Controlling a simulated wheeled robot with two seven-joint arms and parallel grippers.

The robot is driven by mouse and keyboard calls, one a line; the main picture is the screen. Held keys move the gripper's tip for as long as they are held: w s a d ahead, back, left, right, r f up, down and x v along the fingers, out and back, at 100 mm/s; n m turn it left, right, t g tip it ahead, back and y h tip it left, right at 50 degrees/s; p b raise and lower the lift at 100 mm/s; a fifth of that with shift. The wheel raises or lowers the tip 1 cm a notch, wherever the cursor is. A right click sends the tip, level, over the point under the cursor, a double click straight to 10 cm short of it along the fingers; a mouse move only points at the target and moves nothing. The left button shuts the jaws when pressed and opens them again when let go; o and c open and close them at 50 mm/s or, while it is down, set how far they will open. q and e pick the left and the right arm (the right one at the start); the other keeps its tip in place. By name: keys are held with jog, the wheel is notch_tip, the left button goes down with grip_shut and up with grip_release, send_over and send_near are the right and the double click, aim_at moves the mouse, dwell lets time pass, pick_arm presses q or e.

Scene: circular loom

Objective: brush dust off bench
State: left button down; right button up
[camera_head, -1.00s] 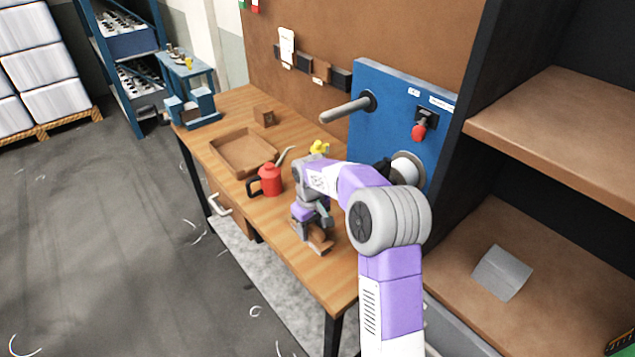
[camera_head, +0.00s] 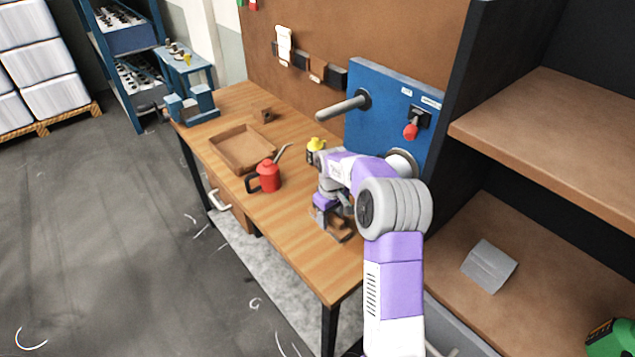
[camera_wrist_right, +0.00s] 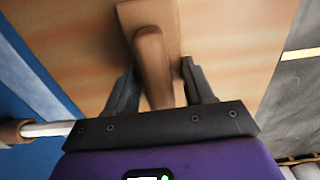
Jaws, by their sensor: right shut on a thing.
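The wooden bench (camera_head: 288,258) runs from the middle back to the front beside the blue panel. My right gripper (camera_head: 332,222) is low over its near right part, shut on a brown brush (camera_head: 341,232). In the right wrist view the brush's handle (camera_wrist_right: 153,62) lies between the two dark fingers (camera_wrist_right: 155,90), and its wider block is beyond. The brush is at or just above the bench top; I cannot tell if it touches. No dust can be made out on the bench. My left gripper is not in view.
A red oil can (camera_head: 268,178), a yellow-topped bottle (camera_head: 315,148) and a brown tray (camera_head: 243,170) stand on the bench left of my arm. A blue panel (camera_head: 385,105) with a projecting rod (camera_head: 342,108) rises behind. The bench's front stretch is clear.

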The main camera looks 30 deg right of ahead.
jog(key=shift+a, duration=0.55)
jog(key=shift+w+a, duration=0.25)
jog(key=shift+a, duration=0.6)
jog(key=shift+s+a, duration=0.2)
jog(key=shift+a, duration=0.5)
jog(key=shift+s+a, duration=0.15)
jog(key=shift+a, duration=1.35)
jog(key=shift+s+a, duration=0.1)
jog(key=shift+a, duration=1.4)
jog(key=shift+a+r, duration=0.15)
jog(key=shift+r, duration=0.1)
jog(key=shift+r+p, duration=0.5)
jog(key=shift+r, duration=0.45)
jog(key=shift+r+p, duration=2.4)
jog(key=shift+r, duration=0.5)
